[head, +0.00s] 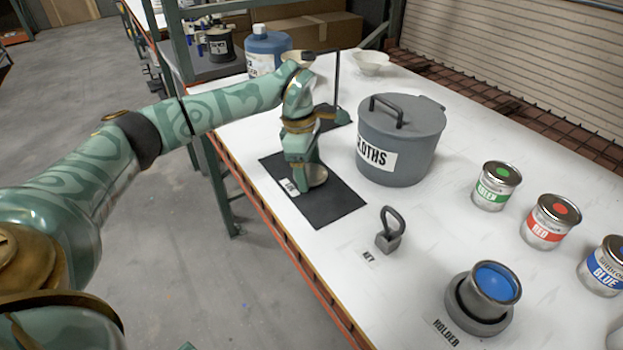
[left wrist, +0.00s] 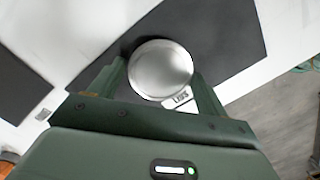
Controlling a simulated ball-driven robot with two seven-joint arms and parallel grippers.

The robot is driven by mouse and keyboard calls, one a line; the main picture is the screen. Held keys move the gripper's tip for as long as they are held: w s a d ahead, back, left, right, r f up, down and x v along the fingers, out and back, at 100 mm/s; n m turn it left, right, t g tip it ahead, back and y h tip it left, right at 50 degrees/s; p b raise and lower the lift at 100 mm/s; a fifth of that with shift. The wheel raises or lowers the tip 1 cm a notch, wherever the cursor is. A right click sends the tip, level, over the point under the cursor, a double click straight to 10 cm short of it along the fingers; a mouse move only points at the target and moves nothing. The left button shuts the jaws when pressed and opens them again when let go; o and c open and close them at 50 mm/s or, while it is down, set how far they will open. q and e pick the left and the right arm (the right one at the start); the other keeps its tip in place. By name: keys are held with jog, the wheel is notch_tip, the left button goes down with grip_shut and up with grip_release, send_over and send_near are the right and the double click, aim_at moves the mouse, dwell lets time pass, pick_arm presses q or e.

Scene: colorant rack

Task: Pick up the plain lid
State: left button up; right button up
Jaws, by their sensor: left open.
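The plain lid (head: 318,177) is a round silver disc on the black mat (head: 335,204). In the left wrist view the lid (left wrist: 160,68) shows whole, without a visible mark on top, between the finger ends. My left gripper (head: 305,168) points down over the mat at the lid and hides part of it in the head view. In the left wrist view my left gripper (left wrist: 160,80) is open, with one finger on each side of the lid. I cannot tell whether the fingers touch it. My right gripper is not in view.
A grey cloths bin (head: 420,140) stands right of the mat. A dark post (head: 337,80) rises behind my gripper. The key block (head: 388,240), a holder with a blue-filled can (head: 495,282), and green (head: 495,187), red (head: 550,222) and blue (head: 603,267) cans stand to the right.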

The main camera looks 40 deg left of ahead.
pick_arm(q)
jog(key=shift+c, duration=0.4)
jog(key=c, duration=0.5)
jog(key=shift+r, duration=0.1)
jog(key=shift+c, duration=0.2)
